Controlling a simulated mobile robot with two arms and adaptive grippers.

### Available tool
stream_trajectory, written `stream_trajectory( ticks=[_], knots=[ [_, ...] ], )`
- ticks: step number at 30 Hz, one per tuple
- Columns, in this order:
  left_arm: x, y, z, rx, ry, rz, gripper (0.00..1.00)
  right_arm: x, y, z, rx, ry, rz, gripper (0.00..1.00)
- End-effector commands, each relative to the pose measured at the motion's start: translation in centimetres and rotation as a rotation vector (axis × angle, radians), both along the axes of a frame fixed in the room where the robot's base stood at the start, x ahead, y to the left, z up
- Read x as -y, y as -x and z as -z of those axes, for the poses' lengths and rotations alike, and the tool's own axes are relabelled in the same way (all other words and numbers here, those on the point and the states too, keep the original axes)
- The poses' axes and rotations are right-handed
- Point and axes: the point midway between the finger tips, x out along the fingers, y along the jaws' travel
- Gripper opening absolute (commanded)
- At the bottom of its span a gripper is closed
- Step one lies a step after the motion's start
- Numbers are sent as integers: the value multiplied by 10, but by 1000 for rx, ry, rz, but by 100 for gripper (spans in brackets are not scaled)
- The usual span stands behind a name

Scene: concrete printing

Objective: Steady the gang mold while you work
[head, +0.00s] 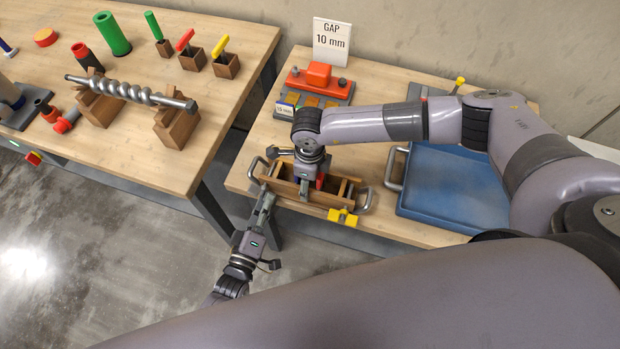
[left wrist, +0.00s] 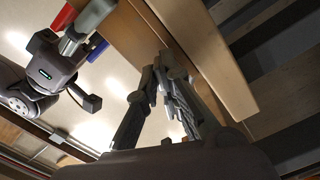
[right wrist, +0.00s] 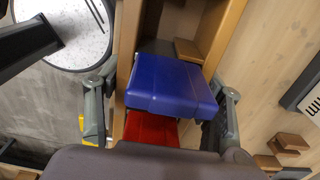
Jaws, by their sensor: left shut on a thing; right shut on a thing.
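The wooden gang mold (head: 328,197) lies near the front edge of the right-hand table, with a metal handle at each end. My left gripper (head: 267,198) comes up from below and is shut on the mold's near wall at its left end; its closed fingers (left wrist: 163,65) show against the wood in the left wrist view. My right gripper (head: 307,180) points down over the middle of the mold. In the right wrist view its fingers flank a blue block (right wrist: 170,85), with a red block (right wrist: 150,129) just beside it. The fingertips' contact is partly hidden.
A blue tray (head: 455,190) stands right of the mold. A yellow clamp (head: 342,217) sits at the mold's front. An orange-topped device (head: 318,76) and a "GAP 10 mm" sign (head: 332,42) stand behind. The left table holds an auger (head: 130,92) on wooden stands. A gap separates the tables.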

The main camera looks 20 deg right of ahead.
Motion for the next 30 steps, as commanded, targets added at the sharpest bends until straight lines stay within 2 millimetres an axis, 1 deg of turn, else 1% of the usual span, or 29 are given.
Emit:
stream_trajectory(
  ticks=[1,2,9,11,20,22,27,30],
  knots=[
    [-1,0,1,9,-13,-1,0,0,7,5,-16,1,1,1],
    [-1,0,2,21,-30,-1,0,0,7,5,-16,1,1,1],
    [-5,-3,8,213,-310,-2,0,0,7,6,-15,2,1,1],
    [-6,-3,8,241,-351,-1,0,1,6,6,-15,2,1,1],
    [-6,-3,9,257,-372,-1,0,1,6,6,-14,3,3,1],
    [-7,-4,9,276,-400,-2,0,1,6,6,-14,3,3,1],
    [-11,-7,11,418,-607,-5,0,2,6,6,-14,3,4,1],
    [-13,-8,12,485,-703,-3,0,2,6,6,-14,4,4,1]
  ],
)
